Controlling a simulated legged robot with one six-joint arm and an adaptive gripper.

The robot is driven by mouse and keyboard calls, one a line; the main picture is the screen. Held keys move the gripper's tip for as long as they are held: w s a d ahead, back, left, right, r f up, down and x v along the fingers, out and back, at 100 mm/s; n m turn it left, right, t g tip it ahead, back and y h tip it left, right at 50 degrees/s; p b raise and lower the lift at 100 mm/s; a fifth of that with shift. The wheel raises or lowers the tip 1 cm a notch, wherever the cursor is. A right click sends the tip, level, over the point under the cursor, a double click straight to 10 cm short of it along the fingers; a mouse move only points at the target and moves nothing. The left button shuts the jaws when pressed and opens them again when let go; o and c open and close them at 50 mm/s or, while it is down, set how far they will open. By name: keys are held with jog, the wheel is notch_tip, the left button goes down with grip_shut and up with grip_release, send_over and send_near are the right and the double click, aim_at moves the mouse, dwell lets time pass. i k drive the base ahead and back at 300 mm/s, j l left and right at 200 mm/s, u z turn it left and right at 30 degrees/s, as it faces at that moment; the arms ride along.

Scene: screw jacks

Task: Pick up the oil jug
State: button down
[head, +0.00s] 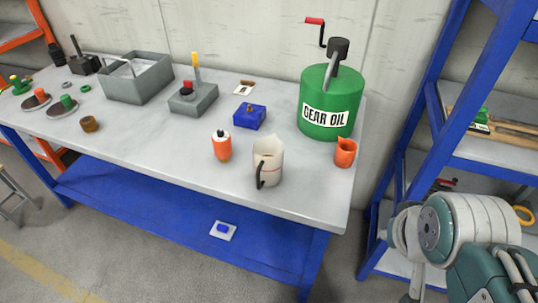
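A cream-white jug (267,163) with a dark handle and a pouring lip stands upright near the front edge of the table. Its handle is turned toward me. A large green can (321,113) labelled "GEAR OIL", with a pump and a red-handled crank on top, stands behind it to the right. Links of my arm show at the lower right, well apart from the jug. I make out no fingertips of my gripper in this view.
The grey tabletop (170,139) also holds an orange bottle (222,147), a small orange cup (345,152) and a blue box (249,116). A grey bin (136,82) stands farther left. A blue shelf rack (434,92) is at the right, near my arm.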

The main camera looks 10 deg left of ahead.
aim_at(267, 150)
jog(key=j+z, duration=0.4)
jog(key=k+j+z, duration=0.1)
jog(key=j+z, duration=0.25)
jog(key=k+j+z, duration=0.1)
jog(key=z, duration=0.3)
jog(key=j, duration=0.35)
jog(key=k+j, duration=0.15)
jog(key=j, duration=0.6)
jog(key=j+u, duration=0.35)
jog(key=i+j+u, duration=0.1)
jog(key=u, duration=0.25)
jog(key=j, duration=0.1)
